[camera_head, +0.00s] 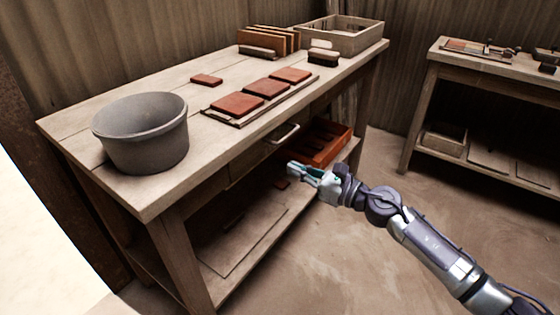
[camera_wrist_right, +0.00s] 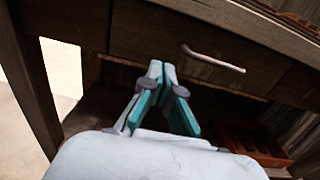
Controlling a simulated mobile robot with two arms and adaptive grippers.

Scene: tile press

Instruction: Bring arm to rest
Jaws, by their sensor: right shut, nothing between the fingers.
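My right gripper (camera_head: 296,169) is shut and empty in the head view. It hangs in front of the wooden workbench (camera_head: 165,195), below the tabletop and near the drawer handle (camera_head: 285,134). In the right wrist view the fingers of my right gripper (camera_wrist_right: 160,68) meet at the tips in front of the drawer front (camera_wrist_right: 150,38). The pale drawer handle (camera_wrist_right: 213,60) is to the right of the fingertips, and the fingers are not on it. My right arm comes in from the lower right of the head view. My left gripper is not in view.
A grey bucket (camera_head: 142,150), red tiles on a board (camera_head: 238,121), a loose tile (camera_head: 206,79) and a wooden crate (camera_head: 372,38) are on the bench. An orange-red crate (camera_head: 343,139) sits on its lower shelf. A second bench (camera_head: 490,68) stands right. Floor between is clear.

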